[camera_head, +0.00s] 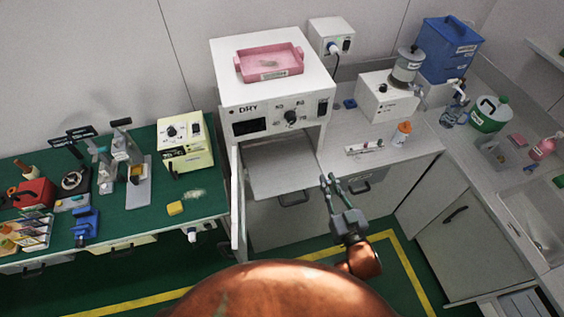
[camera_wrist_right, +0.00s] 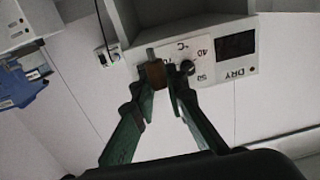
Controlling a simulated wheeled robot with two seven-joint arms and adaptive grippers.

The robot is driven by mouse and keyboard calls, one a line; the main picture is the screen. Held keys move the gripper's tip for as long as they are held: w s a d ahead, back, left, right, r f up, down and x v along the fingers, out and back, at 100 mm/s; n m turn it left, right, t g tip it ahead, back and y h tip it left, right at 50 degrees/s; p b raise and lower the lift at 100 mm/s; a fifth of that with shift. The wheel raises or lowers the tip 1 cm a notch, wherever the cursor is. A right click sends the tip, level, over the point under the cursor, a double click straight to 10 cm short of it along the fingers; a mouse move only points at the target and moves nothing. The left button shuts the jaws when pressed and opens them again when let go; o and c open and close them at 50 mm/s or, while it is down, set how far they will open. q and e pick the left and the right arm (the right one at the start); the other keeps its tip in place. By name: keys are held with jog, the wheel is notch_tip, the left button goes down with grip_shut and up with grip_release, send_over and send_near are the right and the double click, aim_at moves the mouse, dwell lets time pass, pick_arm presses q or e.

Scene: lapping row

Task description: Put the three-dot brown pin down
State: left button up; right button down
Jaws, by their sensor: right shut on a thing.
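My right gripper (camera_head: 331,181) is out in front of the open drying oven, near the counter's front edge. In the right wrist view its green fingers (camera_wrist_right: 158,84) are shut on a small brown pin (camera_wrist_right: 155,76) with a grey metal end. The pin is held in the air, clear of any surface. Its dots cannot be made out, and in the head view it is too small to tell from the fingertips. My left gripper is not in view.
The oven (camera_head: 270,88) carries a pink tray (camera_head: 272,75) on top; its door (camera_head: 238,205) stands open at the left. A small white rack (camera_head: 363,148) and an orange-capped bottle (camera_head: 401,134) stand on the right counter. A green-topped bench (camera_head: 150,215) with instruments is at left.

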jog(key=a+f+n+g+y, duration=0.2)
jog(key=a+f+y, duration=0.1)
jog(key=a, duration=0.1)
jog(key=b, duration=0.2)
send_over(288, 182)
jog(key=f, duration=0.8)
jog(key=shift+s+d+f, duration=0.2)
jog(key=shift+s+f, duration=0.05)
jog(key=shift+s, duration=0.15)
jog(key=shift+w+f, duration=0.1)
jog(key=shift+f, duration=0.05)
jog(key=shift+w+a+f, duration=0.15)
jog(key=shift+a+f, duration=0.05)
jog(key=shift+f, duration=0.1)
notch_tip(288, 182, down, 2)
jog(key=shift+f, duration=0.2)
jog(key=shift+w+f, duration=0.1)
jog(key=shift+f, duration=0.2)
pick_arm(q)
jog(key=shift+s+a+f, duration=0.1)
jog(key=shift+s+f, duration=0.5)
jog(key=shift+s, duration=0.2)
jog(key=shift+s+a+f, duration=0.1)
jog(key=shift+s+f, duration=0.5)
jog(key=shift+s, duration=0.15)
pick_arm(e)
jog(key=shift+f, duration=0.15)
